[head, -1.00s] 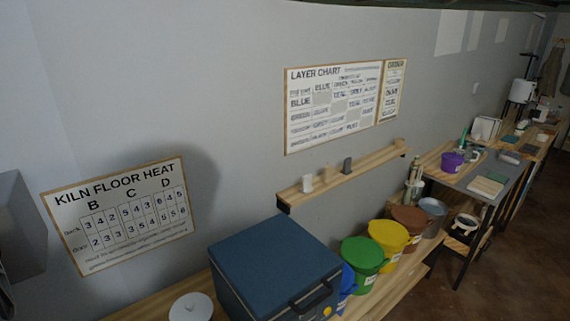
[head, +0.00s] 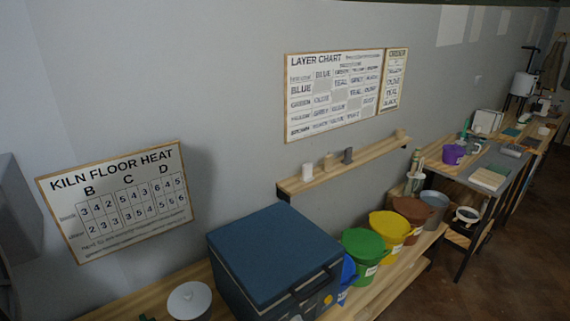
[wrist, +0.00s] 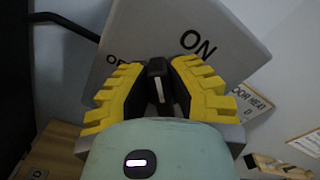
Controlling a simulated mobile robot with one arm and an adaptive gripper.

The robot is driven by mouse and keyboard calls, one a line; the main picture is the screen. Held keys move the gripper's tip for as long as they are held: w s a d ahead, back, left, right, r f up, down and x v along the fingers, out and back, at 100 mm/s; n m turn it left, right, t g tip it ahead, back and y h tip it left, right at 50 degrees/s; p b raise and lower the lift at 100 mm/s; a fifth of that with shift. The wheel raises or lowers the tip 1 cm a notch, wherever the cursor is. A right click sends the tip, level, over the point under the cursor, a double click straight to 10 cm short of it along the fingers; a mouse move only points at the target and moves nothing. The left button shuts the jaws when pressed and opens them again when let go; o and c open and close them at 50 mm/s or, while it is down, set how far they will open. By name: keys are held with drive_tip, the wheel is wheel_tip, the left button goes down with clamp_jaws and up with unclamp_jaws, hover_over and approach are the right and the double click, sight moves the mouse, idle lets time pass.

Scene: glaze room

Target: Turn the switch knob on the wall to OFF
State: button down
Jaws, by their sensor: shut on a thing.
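The switch is a pale grey box (wrist: 150,28) on the wall, seen in the wrist view. It bears the word ON at upper right and the letters "OF" at left; the rest of that word is hidden by a finger. Its dark knob (wrist: 156,70) has a light strip and stands nearly upright in the picture, between the two words. My gripper (wrist: 157,84) has its yellow-backed fingers shut on the knob from both sides. In the head view, a grey box (head: 16,215) at the left edge appears to be the switch from the side; its face is hidden.
A kiln floor heat board (head: 118,200) hangs beside the box. A blue chest (head: 270,250) and a white-lidded pot (head: 190,299) stand below. A wall shelf (head: 345,165) and several coloured buckets are farther right. A dark bar (wrist: 65,22) projects left of the box.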

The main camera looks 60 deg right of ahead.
drive_tip(key=n, duration=0.3)
drive_tip(key=f+n, duration=0.1)
drive_tip(key=n, duration=0.1)
drive_tip(key=shift+w+a, duration=0.15)
drive_tip(key=shift+a, duration=0.15)
drive_tip(key=shift+f+n+p, duration=0.2)
drive_tip(key=shift+f+n, duration=0.1)
drive_tip(key=shift+n, duration=0.85)
drive_tip(key=shift+f+n+p, duration=0.15)
drive_tip(key=shift+f+n, duration=0.1)
drive_tip(key=shift+n, duration=0.9)
drive_tip(key=c, duration=0.9)
unclamp_jaws()
drive_tip(key=shift+a, duration=0.15)
drive_tip(key=v, duration=1.2)
